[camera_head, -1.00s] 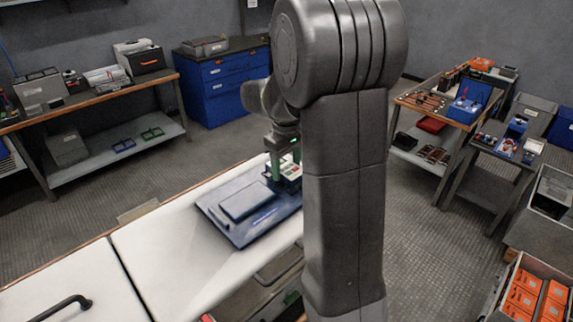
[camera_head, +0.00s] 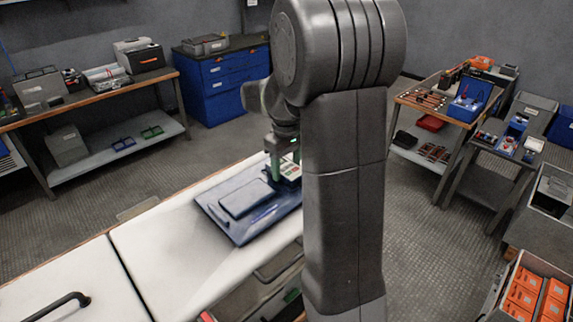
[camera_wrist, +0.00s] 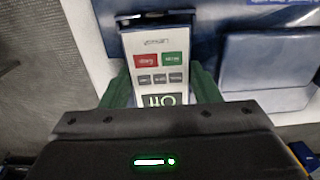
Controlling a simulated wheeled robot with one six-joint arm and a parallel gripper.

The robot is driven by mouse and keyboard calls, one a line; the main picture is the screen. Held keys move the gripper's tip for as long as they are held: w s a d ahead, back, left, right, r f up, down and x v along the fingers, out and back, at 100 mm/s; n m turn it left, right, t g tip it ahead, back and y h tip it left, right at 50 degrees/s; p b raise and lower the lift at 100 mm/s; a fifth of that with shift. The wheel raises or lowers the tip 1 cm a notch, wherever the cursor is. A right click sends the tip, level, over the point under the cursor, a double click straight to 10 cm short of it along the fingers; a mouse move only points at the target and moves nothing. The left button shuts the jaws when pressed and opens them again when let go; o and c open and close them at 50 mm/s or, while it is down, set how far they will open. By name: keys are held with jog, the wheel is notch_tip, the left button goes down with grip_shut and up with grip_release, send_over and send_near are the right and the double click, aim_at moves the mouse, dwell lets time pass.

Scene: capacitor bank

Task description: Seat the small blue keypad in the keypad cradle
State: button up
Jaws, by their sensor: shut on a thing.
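The small keypad (camera_wrist: 158,65) has a white face with a red key, a green key, several grey keys and a dark display. My gripper (camera_wrist: 162,88) has green fingers, one on each side of the keypad, and is shut on it. Dark blue edges of the keypad cradle (camera_wrist: 124,25) show around the keypad's far end in the wrist view. I cannot tell how deep the keypad sits there. In the head view my gripper (camera_head: 284,166) and the keypad (camera_head: 290,171) are at the right end of the blue panel, partly hidden by my arm.
The blue panel (camera_head: 240,236) lies on the white bench top (camera_head: 165,250) and carries a flat raised blue-grey plate (camera_head: 245,198), to the right of the keypad in the wrist view (camera_wrist: 267,62). The bench top left of the panel is clear.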

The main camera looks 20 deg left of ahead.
jog(key=shift+f, duration=0.3)
jog(key=o, duration=1.2)
jog(key=shift+c, duration=0.2)
jog(key=shift+r, duration=0.15)
notch_tip(320, 180, up, 14)
jog(key=b, duration=0.1)
jog(key=shift+f, duration=0.2)
jog(key=shift+f, duration=0.1)
